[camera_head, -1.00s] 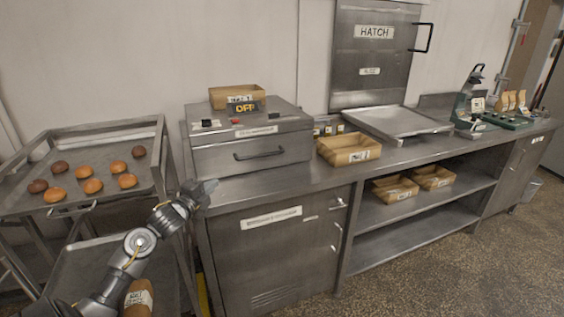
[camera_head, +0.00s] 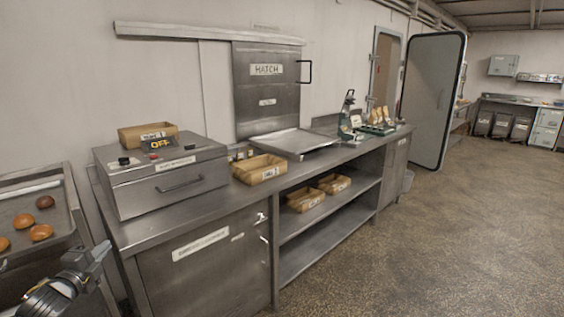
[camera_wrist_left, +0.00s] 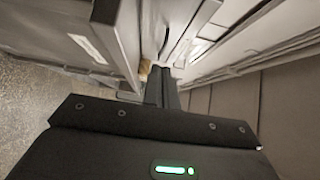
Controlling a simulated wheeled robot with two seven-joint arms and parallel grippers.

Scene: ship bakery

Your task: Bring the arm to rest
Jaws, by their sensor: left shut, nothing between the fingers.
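My left gripper (camera_head: 97,252) shows at the lower left of the head view, in front of the counter's left end and beside the bun rack. It is raised off every surface and holds nothing. In the left wrist view its dark fingers (camera_wrist_left: 162,86) are together, with the counter side and cabinet tilted in the picture beyond them. My right gripper is in neither view.
A rack tray (camera_head: 62,213) with several buns stands close to my left arm. The steel counter (camera_head: 150,235) carries a lidded machine marked OFF (camera_head: 160,178), a wooden crate (camera_head: 260,169) and a flat tray (camera_head: 293,142). Open floor (camera_head: 440,240) lies at the right.

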